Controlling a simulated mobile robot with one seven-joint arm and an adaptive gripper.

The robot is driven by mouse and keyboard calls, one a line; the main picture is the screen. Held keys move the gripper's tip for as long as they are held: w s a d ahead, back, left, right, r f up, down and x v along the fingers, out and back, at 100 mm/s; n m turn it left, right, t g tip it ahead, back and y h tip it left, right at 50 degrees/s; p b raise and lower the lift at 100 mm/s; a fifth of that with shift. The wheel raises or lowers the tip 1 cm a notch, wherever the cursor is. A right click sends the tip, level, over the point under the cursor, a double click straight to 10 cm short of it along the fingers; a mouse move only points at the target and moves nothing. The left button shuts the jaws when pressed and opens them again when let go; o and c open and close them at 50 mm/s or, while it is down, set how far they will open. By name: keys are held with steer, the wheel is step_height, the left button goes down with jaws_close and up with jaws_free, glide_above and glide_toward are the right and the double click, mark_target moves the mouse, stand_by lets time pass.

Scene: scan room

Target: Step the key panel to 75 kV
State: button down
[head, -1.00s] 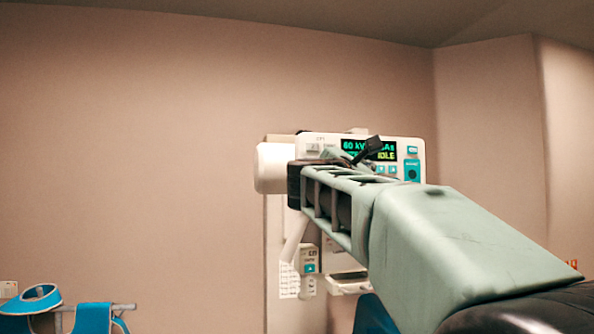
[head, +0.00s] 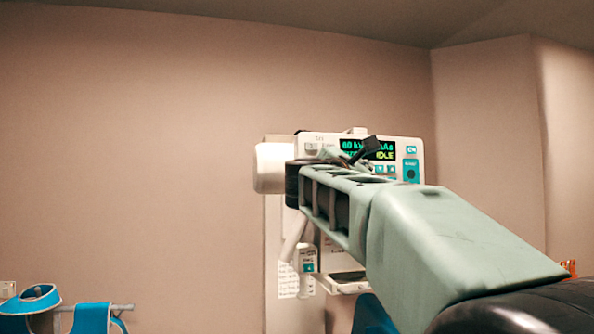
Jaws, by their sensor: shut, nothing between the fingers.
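The key panel (head: 402,145) is a white unit with a dark display (head: 386,155) on the far wall. The display shows green text reading 60 kV, with IDLE at its lower right. Teal keys (head: 385,169) sit below the display, and a teal block with a dark round spot (head: 411,171) is at the right. My gripper (head: 372,146) is dark and shut with nothing in it, and its tip overlaps the display in the head view. My arm hides the panel's lower left part. I cannot tell whether the tip touches the panel.
A white cylinder (head: 272,168) is left of the panel. Below it hang a small white box with a teal key (head: 308,262) and a white tray (head: 348,282). Blue items (head: 92,317) hang on a rail at the lower left. The wall at left is bare.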

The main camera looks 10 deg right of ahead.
steer(key=shift+w, duration=0.15)
steer(key=shift+w, duration=0.4)
stand_by(0.6)
steer(key=shift+s, duration=0.15)
steer(key=shift+s+b, duration=0.55)
steer(key=shift+s, duration=0.1)
steer(key=s+b, duration=0.2)
steer(key=s, duration=0.3)
stand_by(0.5)
steer(key=shift+d, duration=0.1)
stand_by(1.9)
